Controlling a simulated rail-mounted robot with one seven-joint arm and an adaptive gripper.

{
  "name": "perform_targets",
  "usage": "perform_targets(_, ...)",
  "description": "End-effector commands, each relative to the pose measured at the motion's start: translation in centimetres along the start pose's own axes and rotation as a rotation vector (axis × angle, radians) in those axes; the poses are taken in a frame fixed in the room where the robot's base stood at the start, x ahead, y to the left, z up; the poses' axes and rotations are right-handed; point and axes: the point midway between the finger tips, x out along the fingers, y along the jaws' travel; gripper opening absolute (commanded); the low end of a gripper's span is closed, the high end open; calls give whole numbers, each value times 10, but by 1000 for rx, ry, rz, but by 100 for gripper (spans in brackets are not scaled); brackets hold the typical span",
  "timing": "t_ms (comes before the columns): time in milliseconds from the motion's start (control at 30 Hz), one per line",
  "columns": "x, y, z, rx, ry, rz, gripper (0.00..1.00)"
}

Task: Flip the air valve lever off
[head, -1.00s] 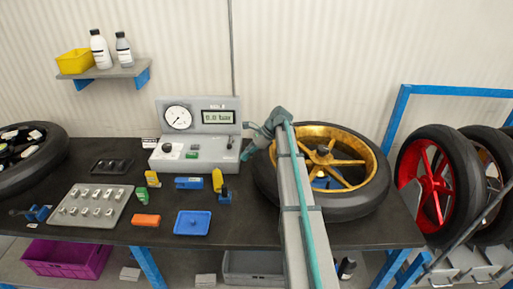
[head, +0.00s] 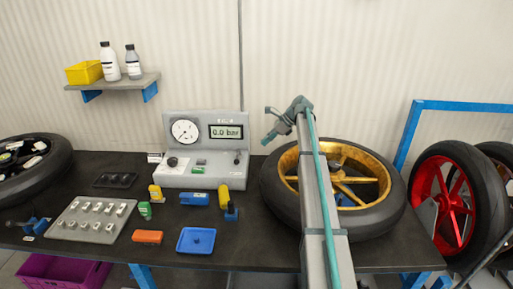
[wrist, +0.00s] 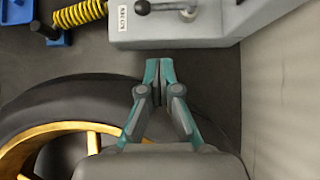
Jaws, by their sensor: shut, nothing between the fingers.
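The grey test panel (head: 200,180) stands at the back of the bench, with a round gauge and a display reading 0.0 bar. A small lever with a dark knob (head: 237,157) is at the right of its sloped front. In the wrist view a metal lever with a black knob (wrist: 143,7) lies across the panel's top edge, beside a label; its exact setting is hard to tell. My gripper (head: 267,138) is right of the panel and above the bench, apart from the lever. In the wrist view my gripper (wrist: 162,74) has its fingertips together, empty, beyond the panel's edge.
A tyre with a gold wheel (head: 285,205) lies under my arm. A yellow coil (head: 223,195) on a blue holder stands before the panel. A blue tray (head: 196,240) and a grey parts tray (head: 84,232) lie in front. The wall is close behind.

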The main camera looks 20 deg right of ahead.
Motion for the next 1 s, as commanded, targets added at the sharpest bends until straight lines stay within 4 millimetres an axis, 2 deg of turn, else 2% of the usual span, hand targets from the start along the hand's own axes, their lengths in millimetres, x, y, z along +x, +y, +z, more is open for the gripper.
perform_targets(167, 24, 1, 1, 0, 0, 2, 0)
perform_targets(533, 94, 1, 1, 0, 0, 3, 0)
perform_targets(733, 114, 1, 19, -2, 0, 2, 0)
perform_targets(1000, 124, 0, 24, 0, 0, 0, 0)
